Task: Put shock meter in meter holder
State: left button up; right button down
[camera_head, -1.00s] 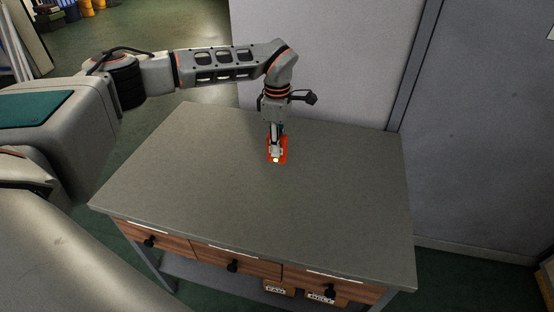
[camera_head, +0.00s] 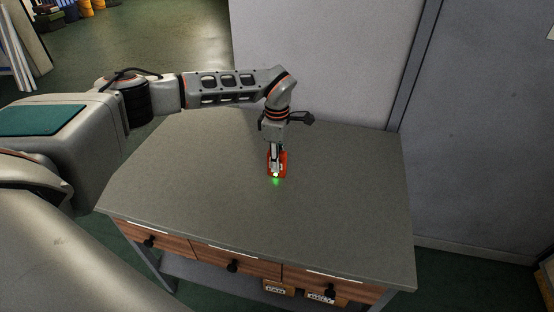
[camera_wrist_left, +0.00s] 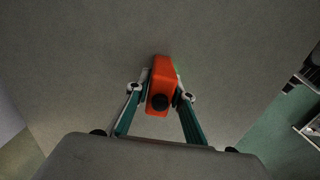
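The shock meter is an orange-red block (camera_head: 283,160) with a black round knob, which shows in the left wrist view (camera_wrist_left: 164,72). My left gripper (camera_head: 276,160) is closed around it, one finger on each side, and points down at the grey tabletop (camera_head: 200,170). In the left wrist view the left gripper (camera_wrist_left: 161,98) grips the block's sides. A green glow falls on the tabletop just below the meter, which is on or close above the surface; I cannot tell which. No meter holder is recognisable. My right gripper is not in view.
The rest of the tabletop is clear. Wooden drawers with black knobs (camera_head: 233,266) run along its front, and labelled boxes (camera_head: 322,297) sit below. A pale wall (camera_head: 320,60) and a grey door (camera_head: 490,120) stand behind and right.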

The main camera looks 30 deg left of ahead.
pick_arm(q)
jog(key=shift+o, duration=0.8)
jog(key=shift+r, duration=0.1)
